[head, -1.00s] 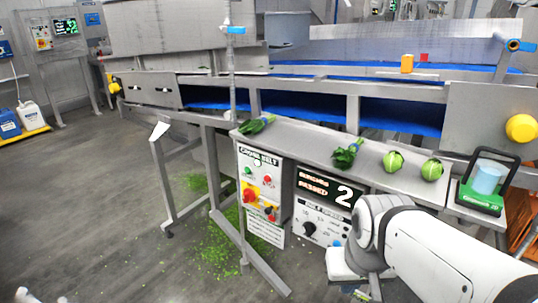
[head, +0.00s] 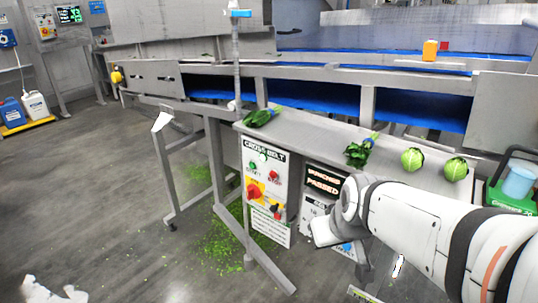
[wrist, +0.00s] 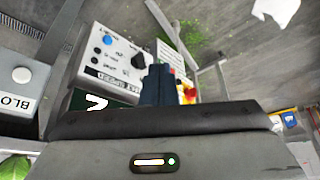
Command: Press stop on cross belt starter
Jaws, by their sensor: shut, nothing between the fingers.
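The cross belt starter (head: 283,157) is a white panel on the front of the steel bench in the head view.
The belt speed box (wrist: 110,65), with a black knob and blue button, is beside the starter, partly behind my arm in the head view. A slanted steel leg (head: 262,262) runs below the starter. Leafy greens (head: 358,153) lie on the bench above. Floor at left is mostly clear.

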